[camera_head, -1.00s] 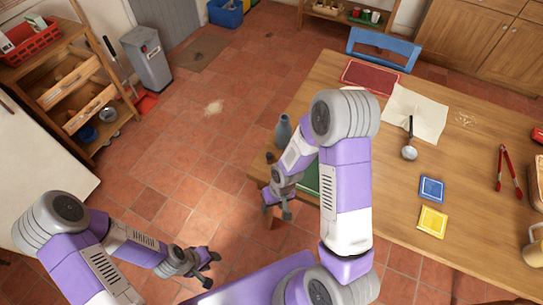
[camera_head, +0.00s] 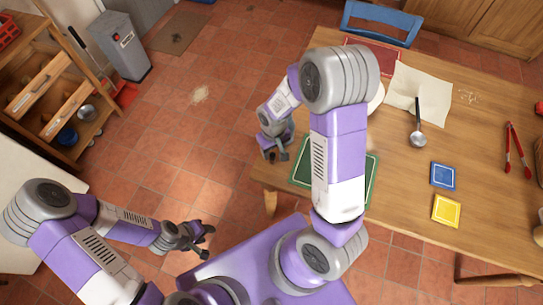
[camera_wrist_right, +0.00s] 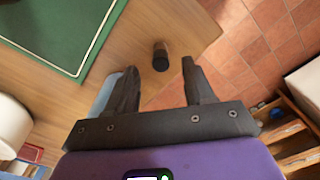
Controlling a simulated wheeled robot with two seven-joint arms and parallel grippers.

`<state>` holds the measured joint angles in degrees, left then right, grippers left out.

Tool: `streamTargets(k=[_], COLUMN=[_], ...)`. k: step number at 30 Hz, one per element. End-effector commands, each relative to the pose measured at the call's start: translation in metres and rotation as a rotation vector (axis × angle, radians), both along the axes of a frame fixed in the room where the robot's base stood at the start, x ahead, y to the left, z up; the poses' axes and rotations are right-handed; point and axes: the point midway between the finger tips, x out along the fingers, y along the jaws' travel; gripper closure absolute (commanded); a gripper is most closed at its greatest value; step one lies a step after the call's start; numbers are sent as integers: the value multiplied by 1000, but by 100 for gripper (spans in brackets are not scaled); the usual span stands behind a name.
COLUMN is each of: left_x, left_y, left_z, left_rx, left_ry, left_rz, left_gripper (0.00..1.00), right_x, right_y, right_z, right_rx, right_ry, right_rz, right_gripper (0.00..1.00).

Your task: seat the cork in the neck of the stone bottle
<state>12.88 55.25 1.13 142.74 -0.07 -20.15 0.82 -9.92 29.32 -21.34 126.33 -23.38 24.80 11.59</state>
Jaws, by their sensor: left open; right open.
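The cork (camera_wrist_right: 160,60), a small dark-topped brown cylinder, stands on the wooden table near its edge in the right wrist view. My right gripper (camera_wrist_right: 158,72) is open, with the cork ahead of the gap between its fingertips; contact is not visible. Part of the blue-grey stone bottle (camera_wrist_right: 104,92) shows beside and behind the left-hand finger. In the head view my right gripper (camera_head: 277,156) is over the table's left edge, and my arm and gripper hide the bottle and cork. My left gripper (camera_head: 207,242) is open and empty over the floor, away from the table.
A green mat (camera_head: 301,173) lies near the table's left end, partly under my arm. A ladle (camera_head: 417,137), a cloth (camera_head: 432,88), blue tile (camera_head: 443,176), yellow tile (camera_head: 446,211) and red tongs (camera_head: 518,150) lie further right. A blue chair (camera_head: 382,22) stands behind.

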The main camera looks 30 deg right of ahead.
Motion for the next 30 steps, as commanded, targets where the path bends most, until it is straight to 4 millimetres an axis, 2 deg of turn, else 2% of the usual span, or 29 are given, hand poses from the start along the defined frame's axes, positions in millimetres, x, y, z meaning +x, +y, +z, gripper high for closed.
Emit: streamTargets(k=[3,7,16,26,27,30], left_x=[0,0,0,0,0,0], left_y=[0,0,0,0,0,0], left_z=[-7,-11,-11,-11,-11,-11], left_rx=[0,0,0,0,0,0], left_ry=[0,-1,-1,-1,-1,-1], left_rz=[0,0,0,0,0,0], left_gripper=[57,57,57,57,57,57], right_x=[2,2,2,2,2,2], right_y=[0,0,1,1,1,1], right_z=[-22,-37,-41,-40,-40,-40], right_rx=[0,0,0,0,0,0], right_ry=[3,2,-1,0,0,0], right_rz=[0,0,0,0,0,0], right_gripper=[47,47,47,96,100,100])
